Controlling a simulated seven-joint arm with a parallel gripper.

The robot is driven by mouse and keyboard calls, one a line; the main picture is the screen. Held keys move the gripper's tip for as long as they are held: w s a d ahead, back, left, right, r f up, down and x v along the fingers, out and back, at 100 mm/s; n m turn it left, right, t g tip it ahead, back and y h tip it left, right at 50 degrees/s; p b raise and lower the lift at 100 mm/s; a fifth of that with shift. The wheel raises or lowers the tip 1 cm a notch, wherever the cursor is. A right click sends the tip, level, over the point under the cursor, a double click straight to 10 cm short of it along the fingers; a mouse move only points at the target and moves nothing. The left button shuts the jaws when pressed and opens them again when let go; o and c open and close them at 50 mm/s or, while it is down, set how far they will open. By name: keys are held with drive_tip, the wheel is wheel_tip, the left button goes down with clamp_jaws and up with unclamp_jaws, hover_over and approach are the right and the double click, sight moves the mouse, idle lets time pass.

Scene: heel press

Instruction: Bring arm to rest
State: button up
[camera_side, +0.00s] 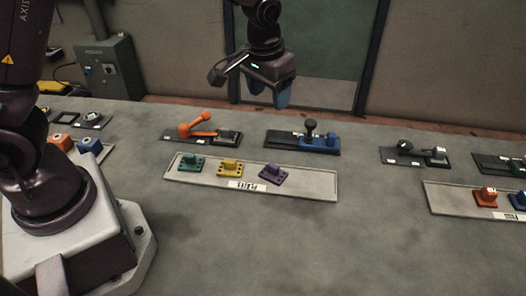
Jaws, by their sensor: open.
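My gripper (284,97) hangs in the air above the back part of the table, with blue fingertips pointing down. It is open and I see nothing between its fingers. It is well above the fixture with the blue block (320,143) and the black knob (311,127), and touches nothing. My arm comes down from the top edge of the picture, and its upper part is out of view.
A tray (317,189) holds green (192,164), yellow (229,167) and purple (273,173) plates. A fixture with an orange lever (195,124) stands behind it. Another tray (451,198) with orange and blue pieces lies right. The grey table (300,245) is clear in front.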

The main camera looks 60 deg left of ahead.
drive_tip(key=s+r+m+t, duration=0.1)
drive_tip(key=s+r+t, duration=0.1)
drive_tip(key=s+r, duration=0.5)
drive_tip(key=s+a+r+t+h, duration=0.1)
drive_tip(key=s+r, duration=0.5)
drive_tip(key=s, duration=0.9)
drive_tip(key=shift+r+m+t, duration=0.35)
drive_tip(key=shift+m+t, duration=0.05)
